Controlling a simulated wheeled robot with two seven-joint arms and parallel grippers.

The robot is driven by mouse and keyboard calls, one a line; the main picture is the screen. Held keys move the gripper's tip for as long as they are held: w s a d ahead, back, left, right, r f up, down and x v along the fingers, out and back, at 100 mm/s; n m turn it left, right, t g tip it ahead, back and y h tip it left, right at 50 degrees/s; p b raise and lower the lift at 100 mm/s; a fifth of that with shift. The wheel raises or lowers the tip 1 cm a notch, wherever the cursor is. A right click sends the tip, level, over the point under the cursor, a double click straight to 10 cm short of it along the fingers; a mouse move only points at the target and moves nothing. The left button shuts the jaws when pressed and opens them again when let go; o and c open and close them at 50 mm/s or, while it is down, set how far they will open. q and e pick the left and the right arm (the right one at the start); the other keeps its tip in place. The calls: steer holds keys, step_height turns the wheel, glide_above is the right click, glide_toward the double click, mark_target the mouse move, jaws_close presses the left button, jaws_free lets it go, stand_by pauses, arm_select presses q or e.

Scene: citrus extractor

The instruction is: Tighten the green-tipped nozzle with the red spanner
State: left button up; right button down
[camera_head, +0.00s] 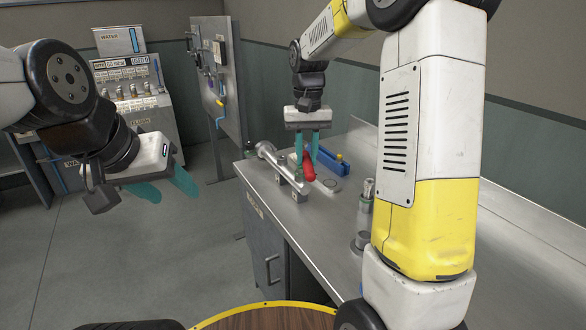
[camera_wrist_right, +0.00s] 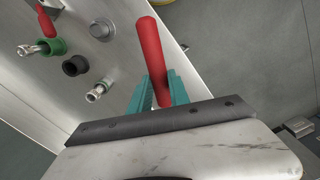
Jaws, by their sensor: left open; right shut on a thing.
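My right gripper (camera_head: 309,150) is over the metal bench, its teal fingers pointing down around a red handle (camera_head: 309,170), apparently the red spanner. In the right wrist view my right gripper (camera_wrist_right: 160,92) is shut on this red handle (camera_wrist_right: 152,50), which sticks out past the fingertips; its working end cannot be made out. A metal nozzle with a green collar (camera_wrist_right: 42,47) shows at upper left there, apart from the held handle, with another red piece (camera_wrist_right: 46,22) beside it. My left gripper (camera_head: 165,188) is open and empty, off the bench's left side.
A metal pipe piece (camera_head: 272,158) lies near the bench's left edge. A blue block (camera_head: 337,167) stands behind the red handle. Upright metal fittings (camera_head: 368,189) stand near my right arm. The wrist view shows a black fitting (camera_wrist_right: 75,65) and a silver fitting (camera_wrist_right: 97,92).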

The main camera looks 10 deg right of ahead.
mark_target(309, 167)
steer(key=shift+s+r, duration=0.1)
steer(key=shift+s+a+r, duration=0.1)
steer(key=shift+s+r, duration=0.35)
steer(key=shift+s, duration=0.3)
steer(key=shift+s+d+r, duration=0.1)
steer(key=shift+s+r, duration=0.3)
steer(key=shift+s, duration=0.3)
steer(key=shift+s+a+r, duration=0.1)
steer(key=shift+s+r, duration=0.35)
steer(key=shift+s, duration=0.3)
steer(key=shift+s+r, duration=0.1)
steer(key=shift+s, duration=0.15)
